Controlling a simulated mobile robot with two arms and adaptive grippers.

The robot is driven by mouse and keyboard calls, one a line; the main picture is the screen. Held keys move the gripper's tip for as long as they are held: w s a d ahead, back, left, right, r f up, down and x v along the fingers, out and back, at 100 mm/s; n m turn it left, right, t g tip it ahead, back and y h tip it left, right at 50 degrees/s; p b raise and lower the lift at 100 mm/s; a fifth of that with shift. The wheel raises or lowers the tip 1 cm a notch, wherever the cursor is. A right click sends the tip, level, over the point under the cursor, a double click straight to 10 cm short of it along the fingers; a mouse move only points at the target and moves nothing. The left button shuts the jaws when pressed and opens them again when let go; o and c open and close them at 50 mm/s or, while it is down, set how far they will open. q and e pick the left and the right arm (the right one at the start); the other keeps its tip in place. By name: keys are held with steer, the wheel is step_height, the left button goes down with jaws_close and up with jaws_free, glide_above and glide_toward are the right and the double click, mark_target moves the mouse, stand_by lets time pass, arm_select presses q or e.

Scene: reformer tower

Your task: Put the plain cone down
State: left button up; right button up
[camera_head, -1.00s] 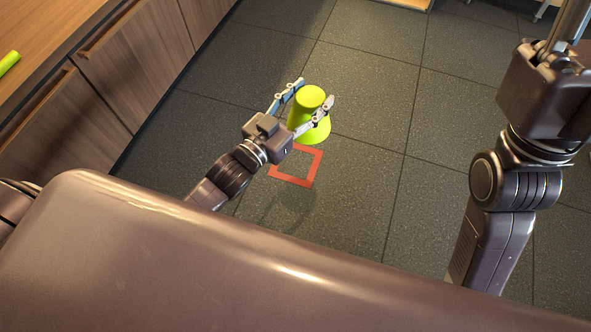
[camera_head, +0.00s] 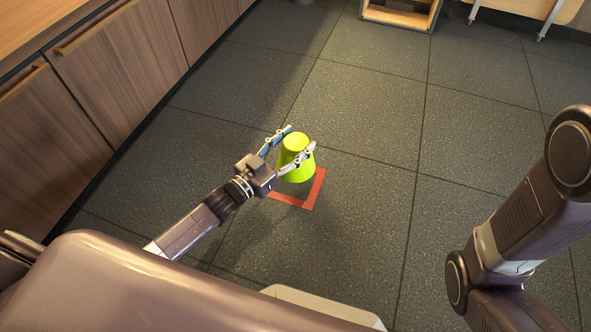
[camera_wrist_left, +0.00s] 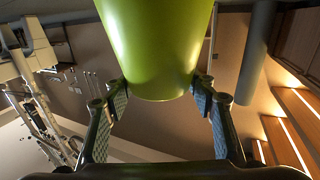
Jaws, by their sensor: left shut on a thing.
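The plain cone (camera_head: 296,168) is bright yellow-green, with a narrow top and a wider base. In the head view it is upright, over or on the far part of the red square outline (camera_head: 315,190) on the floor. I cannot tell whether its base touches the floor. My left gripper (camera_head: 299,142) is shut on the cone, with a finger on either side of its upper part. In the left wrist view the cone (camera_wrist_left: 155,45) fills the upper middle between the two fingers. My right arm shows at the right of the head view, but its gripper is out of view.
Wooden cabinets (camera_head: 130,65) line the left side. An open wooden box (camera_head: 400,15) stands at the far back, and a wheeled table (camera_head: 535,8) is at the back right. The dark tiled floor (camera_head: 380,120) around the square is clear.

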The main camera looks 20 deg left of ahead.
arm_select(q)
step_height(320, 180, down, 8)
steer(key=b, duration=0.5)
steer(key=shift+f, duration=0.15)
steer(key=shift+f, duration=0.15)
steer(key=o, duration=1.2)
steer(key=shift+o, duration=0.2)
